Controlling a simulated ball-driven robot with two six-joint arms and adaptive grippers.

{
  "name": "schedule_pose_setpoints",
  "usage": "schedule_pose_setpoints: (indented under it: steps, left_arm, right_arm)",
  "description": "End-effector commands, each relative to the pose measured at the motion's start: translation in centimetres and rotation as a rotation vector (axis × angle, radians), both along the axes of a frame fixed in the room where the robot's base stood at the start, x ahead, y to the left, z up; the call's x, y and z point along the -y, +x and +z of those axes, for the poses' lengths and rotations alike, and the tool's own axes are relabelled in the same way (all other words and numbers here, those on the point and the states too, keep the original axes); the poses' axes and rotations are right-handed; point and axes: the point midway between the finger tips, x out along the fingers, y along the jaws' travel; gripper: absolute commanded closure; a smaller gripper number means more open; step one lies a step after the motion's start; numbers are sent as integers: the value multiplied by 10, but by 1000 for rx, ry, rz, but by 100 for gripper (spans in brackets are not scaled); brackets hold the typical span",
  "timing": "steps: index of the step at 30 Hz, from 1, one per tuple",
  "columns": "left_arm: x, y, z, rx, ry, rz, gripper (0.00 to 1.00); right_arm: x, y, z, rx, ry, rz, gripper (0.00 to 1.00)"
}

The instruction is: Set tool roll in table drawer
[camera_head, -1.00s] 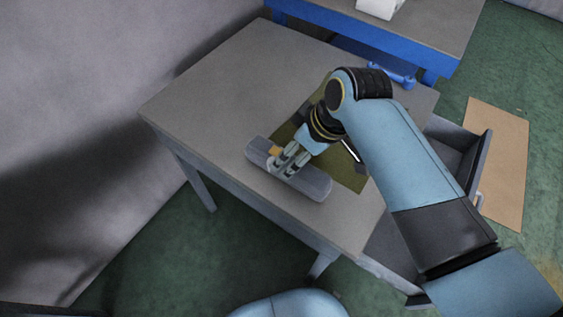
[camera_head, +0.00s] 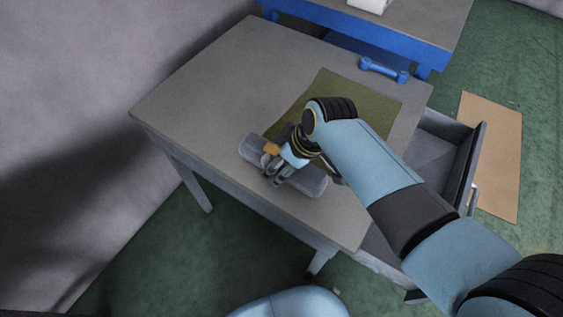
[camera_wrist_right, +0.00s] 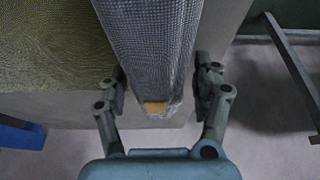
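The tool roll (camera_head: 310,183) is a long grey bundle with an orange tag, lying on the grey table (camera_head: 220,85) near its front edge. My right gripper (camera_head: 275,178) is down over the roll. In the right wrist view the roll (camera_wrist_right: 150,45) runs between the two fingers (camera_wrist_right: 160,85), with a narrow gap at the right finger; contact at the left finger is unclear. The table drawer (camera_head: 435,145) is pulled out at the table's right side, and the part I see is empty; my right arm hides some of it. My left gripper is not in view.
A green mat (camera_head: 345,90) lies on the table, partly under my right arm. A blue dumbbell (camera_head: 385,71) lies by the far right edge. A blue-framed bench (camera_head: 400,42) stands behind. A tan sheet (camera_head: 495,150) lies on the floor beyond the drawer.

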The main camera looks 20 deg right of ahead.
Motion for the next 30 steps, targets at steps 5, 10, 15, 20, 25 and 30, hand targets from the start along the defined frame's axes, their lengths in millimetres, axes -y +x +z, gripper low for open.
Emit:
schedule_pose_setpoints:
  steps: [5,10,15,20,25,30]
  left_arm:
    - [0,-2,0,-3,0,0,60]
    - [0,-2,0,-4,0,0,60]
    - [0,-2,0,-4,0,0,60]
    - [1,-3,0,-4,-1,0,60]
    - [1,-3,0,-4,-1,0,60]
    - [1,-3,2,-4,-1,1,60]
  right_arm:
    - [0,0,0,0,0,0,60]
    - [0,0,0,0,0,0,82]
    - [0,0,0,0,0,0,100]
    - [0,1,1,2,0,0,100]
    - [0,1,5,4,0,-1,100]
    - [0,1,22,5,0,-1,100]
